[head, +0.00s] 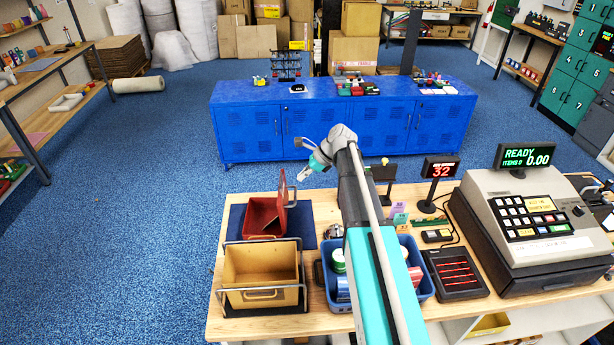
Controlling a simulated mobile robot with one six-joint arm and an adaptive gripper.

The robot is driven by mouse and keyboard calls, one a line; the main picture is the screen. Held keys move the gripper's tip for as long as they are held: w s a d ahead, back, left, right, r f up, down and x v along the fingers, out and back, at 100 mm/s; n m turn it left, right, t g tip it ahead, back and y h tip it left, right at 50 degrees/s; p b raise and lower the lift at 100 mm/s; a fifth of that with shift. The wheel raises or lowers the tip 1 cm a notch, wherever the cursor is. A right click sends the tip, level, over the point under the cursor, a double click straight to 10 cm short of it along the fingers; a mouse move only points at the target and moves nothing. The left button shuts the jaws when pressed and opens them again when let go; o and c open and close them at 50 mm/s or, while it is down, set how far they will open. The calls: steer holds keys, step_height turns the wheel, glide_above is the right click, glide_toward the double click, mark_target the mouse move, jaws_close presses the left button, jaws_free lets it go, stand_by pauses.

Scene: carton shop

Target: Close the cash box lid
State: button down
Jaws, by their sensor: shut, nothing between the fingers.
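The red cash box (252,230) stands on a dark blue mat at the left end of the wooden counter. Its lid (283,188) is open and stands nearly upright at the box's right side. My gripper (303,176) is shut and empty, just to the right of the lid's upper part. I cannot tell whether its tip touches the lid. My arm comes in from the bottom of the view, over the counter.
A tan bin (262,297) in a metal frame stands in front of the cash box. A blue tote (330,293) with cans sits right of it. A cash register (520,225) and a small display (438,168) are farther right. Blue cabinets (260,130) stand behind.

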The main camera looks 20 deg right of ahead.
mark_target(282, 183)
steer(key=shift+w+a+f+b, duration=0.1)
steer(key=shift+w+a+f, duration=0.15)
steer(key=shift+a, duration=0.5)
steer(key=shift+w+a+f+b, duration=0.1)
steer(key=shift+w+a+f, duration=0.1)
steer(key=shift+a, duration=0.55)
steer(key=shift+w+a+f+b, duration=0.15)
steer(key=shift+w+a, duration=0.1)
steer(key=shift+a, duration=0.5)
steer(key=shift+a, duration=0.1)
steer(key=shift+d, duration=0.2)
